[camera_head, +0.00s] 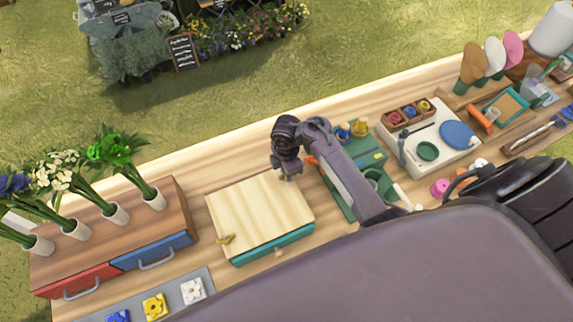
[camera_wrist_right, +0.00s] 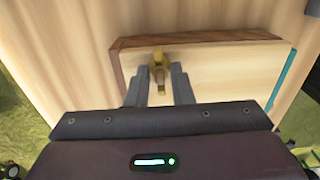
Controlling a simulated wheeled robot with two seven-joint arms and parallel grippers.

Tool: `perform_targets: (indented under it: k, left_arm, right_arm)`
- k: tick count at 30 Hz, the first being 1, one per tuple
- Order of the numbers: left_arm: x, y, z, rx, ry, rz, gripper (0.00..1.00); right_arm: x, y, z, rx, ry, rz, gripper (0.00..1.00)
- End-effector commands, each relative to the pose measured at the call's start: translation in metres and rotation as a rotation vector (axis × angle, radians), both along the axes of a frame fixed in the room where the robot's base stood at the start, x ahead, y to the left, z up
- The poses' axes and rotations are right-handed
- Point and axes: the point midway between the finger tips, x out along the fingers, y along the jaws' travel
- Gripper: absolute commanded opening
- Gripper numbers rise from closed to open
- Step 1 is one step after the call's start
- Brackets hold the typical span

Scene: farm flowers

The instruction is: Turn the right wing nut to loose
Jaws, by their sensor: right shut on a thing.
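A pale wooden press board (camera_head: 255,207) lies on the workbench, and its teal edge shows at the front. One brass wing nut (camera_head: 226,239) sits at its lower left corner. My right gripper (camera_head: 287,177) points down at the board's upper right corner. In the right wrist view the fingers of my right gripper (camera_wrist_right: 161,88) are shut around the other brass wing nut (camera_wrist_right: 159,60), near the board's edge. In the head view this wing nut is hidden by the gripper. My left gripper is not in view.
A wooden cabinet with a red drawer (camera_head: 78,280) and a blue drawer (camera_head: 150,252) stands left, with flowers in white pots on top. A grey tray (camera_head: 215,283) holds flower tiles. Right of the press are a green mat (camera_head: 335,203) and a white board (camera_head: 465,157).

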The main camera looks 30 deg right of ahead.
Motion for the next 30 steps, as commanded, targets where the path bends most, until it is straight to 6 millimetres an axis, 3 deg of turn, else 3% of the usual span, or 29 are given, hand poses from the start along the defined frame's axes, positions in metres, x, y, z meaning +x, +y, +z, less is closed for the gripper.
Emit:
perform_targets:
  k: [11,12,16,25,30]
  left_arm:
    - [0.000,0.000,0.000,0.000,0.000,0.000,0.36]
    - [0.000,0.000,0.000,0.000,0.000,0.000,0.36]
    - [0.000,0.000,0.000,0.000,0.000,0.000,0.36]
    - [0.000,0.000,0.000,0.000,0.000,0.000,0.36]
    - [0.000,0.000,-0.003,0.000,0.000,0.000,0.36]
  right_arm:
    - [-0.001,0.000,-0.001,0.000,0.004,0.007,0.00]
    - [-0.001,0.000,-0.001,0.000,0.004,0.007,0.25]
    - [-0.001,0.000,-0.001,0.000,0.003,0.006,0.42]
    - [0.000,0.001,0.001,0.001,0.000,0.005,0.43]
    - [0.001,0.003,0.020,0.006,-0.002,0.004,0.43]
